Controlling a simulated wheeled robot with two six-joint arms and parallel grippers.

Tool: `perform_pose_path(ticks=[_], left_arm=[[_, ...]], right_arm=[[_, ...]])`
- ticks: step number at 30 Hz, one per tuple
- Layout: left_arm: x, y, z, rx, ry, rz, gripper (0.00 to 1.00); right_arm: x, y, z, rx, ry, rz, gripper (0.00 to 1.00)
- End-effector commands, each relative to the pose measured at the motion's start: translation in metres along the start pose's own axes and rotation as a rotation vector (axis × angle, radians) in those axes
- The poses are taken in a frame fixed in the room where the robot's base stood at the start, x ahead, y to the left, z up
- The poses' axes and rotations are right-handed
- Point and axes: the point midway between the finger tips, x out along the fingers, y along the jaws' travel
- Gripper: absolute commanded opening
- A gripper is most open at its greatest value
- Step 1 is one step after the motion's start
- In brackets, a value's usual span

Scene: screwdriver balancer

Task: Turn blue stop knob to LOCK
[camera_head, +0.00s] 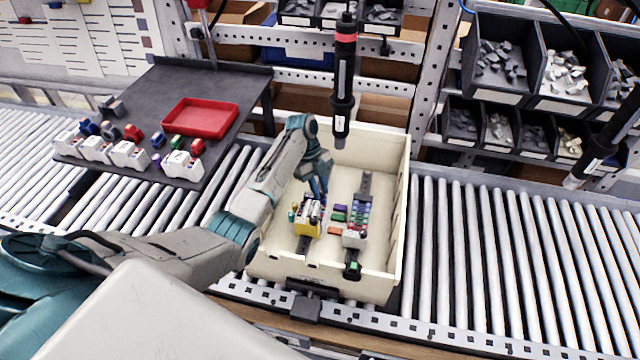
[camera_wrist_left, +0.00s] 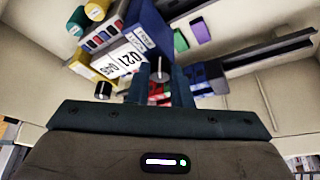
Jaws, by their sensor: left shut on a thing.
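My left gripper (camera_head: 318,192) reaches down into the cream crate (camera_head: 392,270), over a yellow and white module (camera_head: 308,228) on a dark rail. I cannot make out a LOCK mark. My right gripper is not in view.
A black screwdriver (camera_head: 343,90) hangs above the crate's back wall. A second rail with modules (camera_head: 356,225) stands to the right inside the crate. A red tray (camera_head: 202,118) and several modules sit on the dark shelf at left. Rollers (camera_head: 510,250) at right are clear.

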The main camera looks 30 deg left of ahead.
Motion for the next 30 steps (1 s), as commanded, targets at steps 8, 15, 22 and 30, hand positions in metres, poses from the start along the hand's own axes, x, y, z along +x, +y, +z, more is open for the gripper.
perform_pose_path(ticks=[8, 15, 22, 30], left_arm=[[-0.004, 0.003, -0.002, -0.240, -0.001, -0.102, 0.00], [-0.004, 0.004, -0.002, -0.451, 0.000, -0.189, 0.00], [-0.002, 0.005, -0.003, -0.652, 0.000, -0.274, 0.00], [-0.001, 0.006, -0.004, -0.883, 0.001, -0.372, 0.00]], right_arm=[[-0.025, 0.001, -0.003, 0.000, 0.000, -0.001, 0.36], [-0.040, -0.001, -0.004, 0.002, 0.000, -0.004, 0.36], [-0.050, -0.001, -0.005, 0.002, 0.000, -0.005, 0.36], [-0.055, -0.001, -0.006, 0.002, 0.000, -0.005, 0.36]])
